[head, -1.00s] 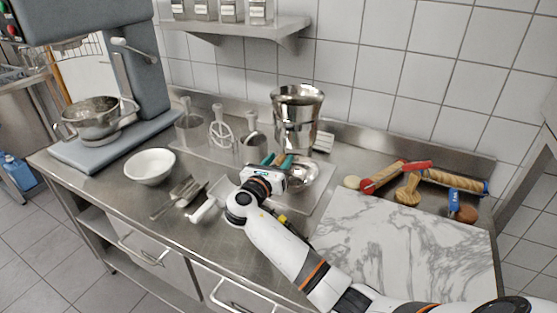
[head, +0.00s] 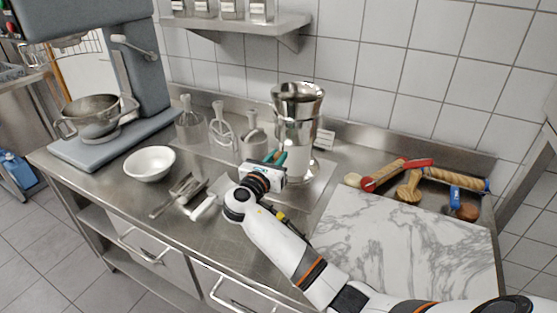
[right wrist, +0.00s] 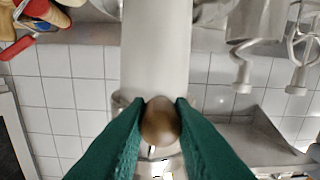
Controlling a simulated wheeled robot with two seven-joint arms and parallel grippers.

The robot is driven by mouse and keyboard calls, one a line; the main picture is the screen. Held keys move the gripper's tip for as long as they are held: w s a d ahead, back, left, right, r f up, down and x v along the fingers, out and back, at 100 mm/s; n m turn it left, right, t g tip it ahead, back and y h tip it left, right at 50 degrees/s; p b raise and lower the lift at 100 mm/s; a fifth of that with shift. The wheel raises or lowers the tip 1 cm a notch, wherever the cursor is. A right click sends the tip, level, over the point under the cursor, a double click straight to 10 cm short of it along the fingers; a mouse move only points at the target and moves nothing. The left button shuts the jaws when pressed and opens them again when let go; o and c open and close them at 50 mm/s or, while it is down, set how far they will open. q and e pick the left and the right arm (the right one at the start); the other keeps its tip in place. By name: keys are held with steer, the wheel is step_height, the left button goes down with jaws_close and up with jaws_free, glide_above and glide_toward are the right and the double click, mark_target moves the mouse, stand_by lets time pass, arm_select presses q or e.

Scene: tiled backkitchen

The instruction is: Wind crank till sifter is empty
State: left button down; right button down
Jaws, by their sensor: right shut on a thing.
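The steel sifter (head: 297,117) stands upright on the counter, right of the middle of the head view. Its inside is too small to judge. A pale, whitish column (head: 298,168) shows below its steel body, and a broad white column also fills the top middle of the right wrist view (right wrist: 157,50). My right gripper (head: 277,157) is at the sifter's near left side. Its green fingers are shut on a round brown crank knob (right wrist: 160,121). The crank arm is mostly hidden. My left gripper is out of view.
A white bowl (head: 150,164), tongs (head: 180,192) and a white-handled tool (head: 203,208) lie left of my arm. Whisk attachments (head: 221,128) stand behind. A marble board (head: 400,245) and rolling pins (head: 455,180) are at right. A stand mixer (head: 140,75) is at far left.

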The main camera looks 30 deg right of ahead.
steer(key=w+a+r+m+b, duration=0.1)
steer(key=r+m+b, duration=0.3)
steer(key=m+b, duration=0.3)
steer(key=w+a+r+m+b, duration=0.1)
steer(key=r+m+b, duration=0.3)
steer(key=m, duration=1.2)
steer(key=shift+w+a+r+b, duration=0.25)
steer(key=shift+w+b, duration=0.55)
steer(key=shift+b, duration=0.65)
steer(key=c, duration=1.3)
jaws_free()
steer(key=b+v, duration=0.1)
steer(key=v, duration=1.1)
steer(key=shift+w+a+b, duration=0.1)
steer(key=shift+w+b, duration=0.05)
steer(key=shift+b, duration=0.25)
